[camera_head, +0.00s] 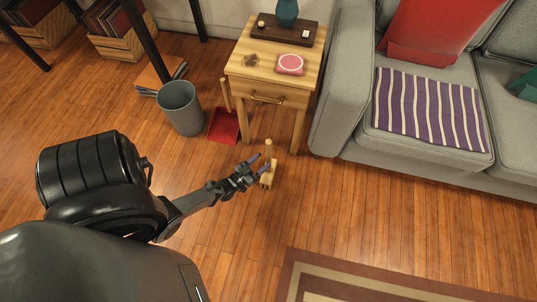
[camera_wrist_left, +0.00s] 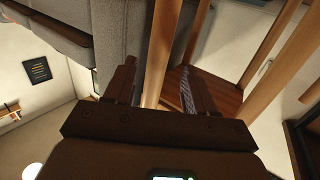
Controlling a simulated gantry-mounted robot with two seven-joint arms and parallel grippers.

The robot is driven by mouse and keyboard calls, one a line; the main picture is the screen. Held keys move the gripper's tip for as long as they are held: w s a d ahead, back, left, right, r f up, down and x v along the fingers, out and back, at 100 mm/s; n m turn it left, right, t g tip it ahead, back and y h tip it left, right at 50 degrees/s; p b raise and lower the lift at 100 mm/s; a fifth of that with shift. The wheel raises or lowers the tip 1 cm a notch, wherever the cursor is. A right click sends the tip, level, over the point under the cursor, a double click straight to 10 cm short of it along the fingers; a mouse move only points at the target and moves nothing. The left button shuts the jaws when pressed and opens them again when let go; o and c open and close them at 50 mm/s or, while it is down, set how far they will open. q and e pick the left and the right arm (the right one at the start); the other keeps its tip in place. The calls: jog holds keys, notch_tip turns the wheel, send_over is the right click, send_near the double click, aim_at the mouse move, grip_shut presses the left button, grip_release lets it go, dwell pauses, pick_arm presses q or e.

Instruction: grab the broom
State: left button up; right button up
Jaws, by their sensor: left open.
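The small wooden broom (camera_head: 267,180) stands on the floor in front of the side table, with its short handle (camera_head: 268,147) pointing up. My left gripper (camera_head: 258,163) is open right at the broom, with its fingertips close to the handle; part of the broom is hidden behind them. In the left wrist view the two fingers (camera_wrist_left: 158,90) are apart, with a pale wooden post (camera_wrist_left: 160,50) showing in the gap. I cannot tell whether that post is the broom handle or a table leg, or whether anything touches the fingers. My right gripper is not in view.
The wooden side table (camera_head: 240,66) stands just behind the broom. A red dustpan (camera_head: 223,127) and a grey bin (camera_head: 181,108) are to its left. The grey sofa (camera_head: 341,75) is at the right. A rug (camera_head: 330,262) lies in front; the wood floor between is clear.

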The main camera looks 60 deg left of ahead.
aim_at(269, 157)
pick_arm(q)
jog(key=b+x, duration=0.2)
jog(key=x, duration=0.2)
jog(key=shift+w+d, duration=0.1)
jog(key=shift+w, duration=0.3)
jog(key=shift+s, duration=0.1)
jog(key=shift+s, duration=0.1)
jog(key=shift+c, duration=0.3)
jog(key=shift+c, duration=1.3)
grip_shut()
jog(key=shift+r, duration=0.1)
